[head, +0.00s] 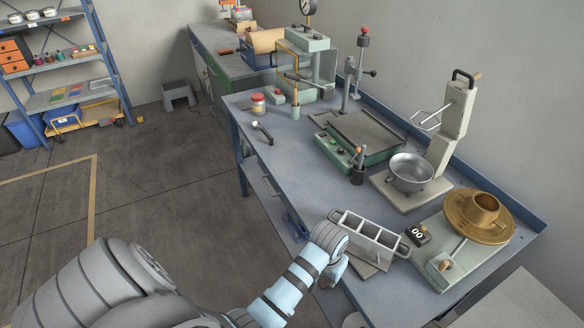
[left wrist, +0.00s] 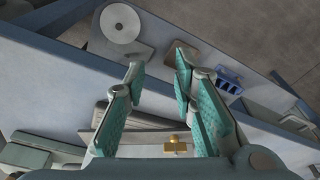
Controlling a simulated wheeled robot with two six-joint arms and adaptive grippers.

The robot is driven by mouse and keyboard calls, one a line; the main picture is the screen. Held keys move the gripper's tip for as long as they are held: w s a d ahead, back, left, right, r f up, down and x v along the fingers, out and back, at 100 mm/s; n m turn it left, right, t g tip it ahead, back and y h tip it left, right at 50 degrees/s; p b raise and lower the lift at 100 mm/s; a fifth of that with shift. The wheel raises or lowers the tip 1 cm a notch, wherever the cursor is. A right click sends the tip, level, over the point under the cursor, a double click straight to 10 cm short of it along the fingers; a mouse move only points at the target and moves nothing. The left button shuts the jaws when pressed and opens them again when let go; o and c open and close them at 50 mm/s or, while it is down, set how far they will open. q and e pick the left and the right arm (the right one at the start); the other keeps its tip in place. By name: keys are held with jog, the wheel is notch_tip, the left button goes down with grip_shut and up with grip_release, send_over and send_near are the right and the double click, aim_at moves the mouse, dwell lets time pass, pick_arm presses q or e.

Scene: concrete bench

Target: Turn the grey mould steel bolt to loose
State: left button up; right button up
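The grey mould (head: 370,236), a long steel block with several open compartments and a handle loop at its right end, sits near the front edge of the bench. My left gripper (head: 338,272) is at the mould's left end, partly hidden behind my own wrist. In the left wrist view the gripper (left wrist: 160,66) is open, with nothing between its pads. A small brass-coloured fitting (left wrist: 176,145) shows between the finger bases, on a grey block; I cannot tell whether it is the bolt. No steel bolt can be made out clearly. My right gripper is not in view.
Right of the mould stand a black number tag (head: 418,234), a green-grey base with a brass flanged ring (head: 478,216), and a metal bowl (head: 410,172). The bench's left front surface is mostly clear.

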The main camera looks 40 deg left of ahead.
pick_arm(q)
jog(key=s+a+f+b, duration=0.1)
jog(key=s+f, duration=0.4)
jog(key=f, duration=0.5)
jog(key=s+a+f+b, duration=0.1)
jog(key=s+f+b, duration=0.3)
jog(key=f, duration=0.6)
jog(key=shift+s+a+f+m, duration=0.15)
jog(key=shift+s+a+m, duration=0.2)
jog(key=shift+s, duration=0.2)
jog(key=shift+c, duration=0.2)
